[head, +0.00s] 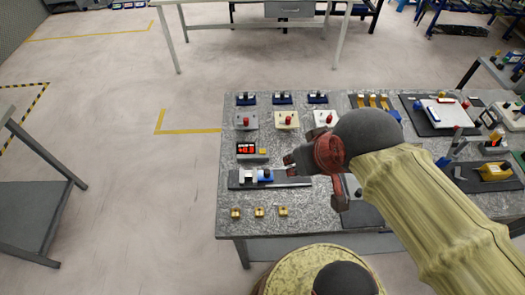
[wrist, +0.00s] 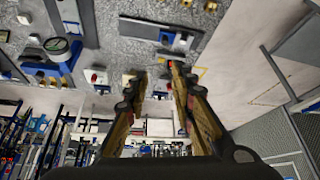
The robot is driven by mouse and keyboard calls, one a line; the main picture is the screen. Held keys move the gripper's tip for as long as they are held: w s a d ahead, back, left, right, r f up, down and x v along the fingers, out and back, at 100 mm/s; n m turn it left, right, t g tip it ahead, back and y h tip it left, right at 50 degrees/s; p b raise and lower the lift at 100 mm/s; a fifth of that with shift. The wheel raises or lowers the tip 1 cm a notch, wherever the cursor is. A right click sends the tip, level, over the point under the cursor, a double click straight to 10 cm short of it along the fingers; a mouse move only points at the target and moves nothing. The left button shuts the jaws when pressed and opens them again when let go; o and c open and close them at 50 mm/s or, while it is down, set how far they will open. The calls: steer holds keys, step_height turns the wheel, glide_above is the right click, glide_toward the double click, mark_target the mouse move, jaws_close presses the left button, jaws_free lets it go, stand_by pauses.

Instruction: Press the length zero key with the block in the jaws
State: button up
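A black display (head: 246,148) with red digits stands on the table, with a small yellow key (head: 262,151) at its right. In front of it lies a length gauge (head: 290,182) with a pale jaw (head: 245,176) and a blue jaw (head: 265,175). Whether a block sits between these jaws is too small to tell. The gauge also shows in the wrist view (wrist: 140,30). My gripper (head: 288,163) is just right of and above the blue jaw, apart from the key. In the wrist view my gripper's fingers (wrist: 154,85) are spread with nothing held between them.
Several small yellow pieces (head: 259,212) lie along the table's front left. Boxes with red buttons (head: 287,120) and blue holders (head: 282,99) stand behind the display. A dark plate with a white box (head: 443,111) is at the back right.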

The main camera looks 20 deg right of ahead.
jaws_close()
stand_by(1.4)
